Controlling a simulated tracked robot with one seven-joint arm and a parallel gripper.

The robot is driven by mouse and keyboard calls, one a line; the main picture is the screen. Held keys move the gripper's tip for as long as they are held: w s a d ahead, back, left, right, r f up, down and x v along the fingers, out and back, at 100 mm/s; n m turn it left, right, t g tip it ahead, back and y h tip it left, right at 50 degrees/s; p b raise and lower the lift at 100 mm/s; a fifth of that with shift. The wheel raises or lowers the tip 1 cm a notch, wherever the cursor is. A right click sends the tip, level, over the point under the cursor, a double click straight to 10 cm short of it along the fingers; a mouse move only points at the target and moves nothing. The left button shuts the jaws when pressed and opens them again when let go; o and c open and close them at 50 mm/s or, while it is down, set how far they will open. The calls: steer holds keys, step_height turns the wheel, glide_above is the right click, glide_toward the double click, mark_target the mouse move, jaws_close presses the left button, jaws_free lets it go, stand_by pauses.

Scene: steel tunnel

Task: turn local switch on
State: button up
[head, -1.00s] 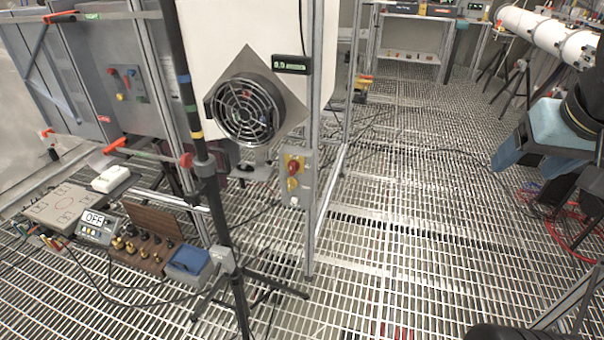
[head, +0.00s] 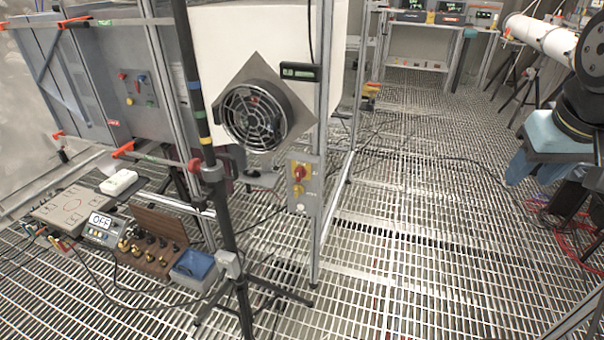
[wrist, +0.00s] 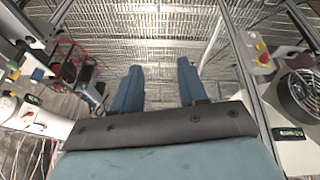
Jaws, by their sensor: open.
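In the wrist view the switch box (wrist: 257,56) is at the upper right, beyond and to the right of my fingers. The knob's exact angle is too small to read. My gripper (wrist: 158,82) has two blue fingers spread apart with nothing between them. In the head view my gripper (head: 528,165) is at the right edge, well right of the box and apart from it.
A round fan (head: 253,117) is mounted above and left of the box. A black stand (head: 222,205) with tripod legs stands in front. Open grating lies between box and gripper. A white tube (head: 540,36) is at upper right.

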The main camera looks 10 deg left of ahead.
steer(key=w+a+f+n+h, duration=0.4)
steer(key=w+a+f+n, duration=0.15)
steer(key=w, duration=0.35)
steer(key=w+a+f+n+h, duration=0.45)
steer(key=w+n, duration=0.25)
steer(key=w, duration=0.3)
steer(key=n+t+y, duration=0.8)
steer(key=n+t, duration=0.5)
steer(key=n, duration=0.8)
glide_toward(298, 176)
steer(key=w, duration=0.9)
steer(key=shift+w+d+f, duration=0.25)
steer(key=shift+w, duration=0.05)
jaws_close()
